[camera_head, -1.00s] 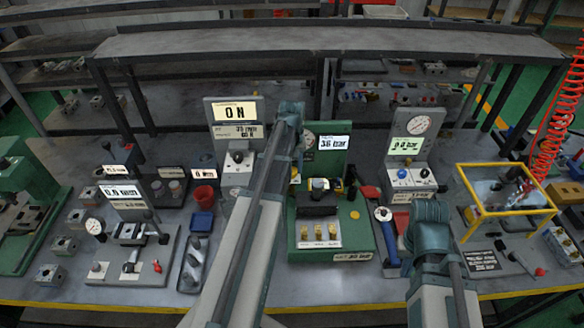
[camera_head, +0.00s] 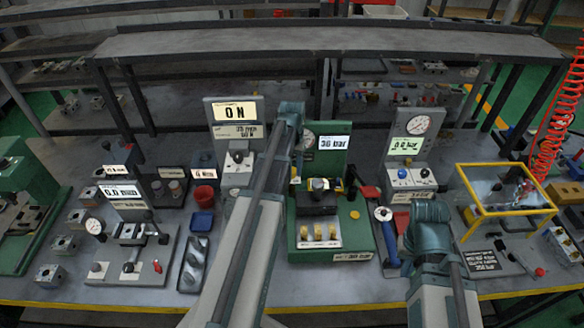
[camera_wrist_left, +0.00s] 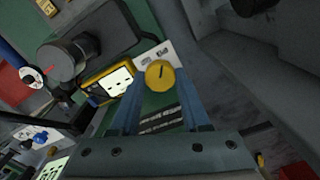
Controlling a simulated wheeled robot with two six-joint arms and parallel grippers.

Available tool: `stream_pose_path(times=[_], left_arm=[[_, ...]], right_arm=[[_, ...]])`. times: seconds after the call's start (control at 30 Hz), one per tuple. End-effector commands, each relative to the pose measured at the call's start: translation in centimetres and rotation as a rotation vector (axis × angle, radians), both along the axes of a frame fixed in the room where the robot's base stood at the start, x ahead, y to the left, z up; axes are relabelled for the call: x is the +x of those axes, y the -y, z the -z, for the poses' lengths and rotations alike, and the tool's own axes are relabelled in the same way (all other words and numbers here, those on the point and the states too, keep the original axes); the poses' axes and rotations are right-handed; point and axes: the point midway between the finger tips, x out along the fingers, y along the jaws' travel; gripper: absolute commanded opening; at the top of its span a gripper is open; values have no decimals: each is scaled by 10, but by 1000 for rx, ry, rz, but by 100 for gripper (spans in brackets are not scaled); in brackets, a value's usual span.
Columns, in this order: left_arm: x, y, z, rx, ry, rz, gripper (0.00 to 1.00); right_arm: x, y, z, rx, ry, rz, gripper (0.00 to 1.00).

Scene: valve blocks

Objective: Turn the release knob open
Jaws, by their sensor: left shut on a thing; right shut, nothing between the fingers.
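A round yellow knob (camera_wrist_left: 159,73) with a dark pointer line shows in the left wrist view, in front of a white plate (camera_wrist_left: 153,54) with dark marks. My left gripper (camera_wrist_left: 163,84) has its two blue fingers on either side of it and is shut on it. In the head view my left arm reaches up to the left edge of the green panel (camera_head: 331,140), and the arm largely hides the fingers. My right arm stands at the lower right, and its gripper fingers are not visible.
A black block (camera_head: 317,205) and a display reading about 36 bar (camera_head: 333,142) are on the green stand. A blue-handled tool (camera_head: 385,228) lies between the stand and my right arm. A yellow frame (camera_head: 505,210) stands at the right. A red cup (camera_head: 204,195) is left of my left arm.

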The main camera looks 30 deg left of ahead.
Motion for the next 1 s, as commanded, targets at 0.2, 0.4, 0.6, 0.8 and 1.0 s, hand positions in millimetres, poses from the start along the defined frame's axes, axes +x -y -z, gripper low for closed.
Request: stream_pose_path(times=[0.2, 0.4, 0.6, 0.8, 1.0], left_arm=[[0, 0, 0, 0, 0, 8, 0], [0, 0, 0, 0, 0, 8, 0], [0, 0, 0, 0, 0, 7, 76], [0, 0, 0, 0, 0, 6, 76], [0, 0, -4, 0, 0, 6, 76]], right_arm=[[0, 0, 0, 0, 0, 0, 0], [0, 0, 0, 0, 0, 0, 0], [0, 0, 0, 0, 0, 0, 0], [0, 0, 0, 0, 0, 0, 0], [0, 0, -4, 0, 0, 0, 0]])
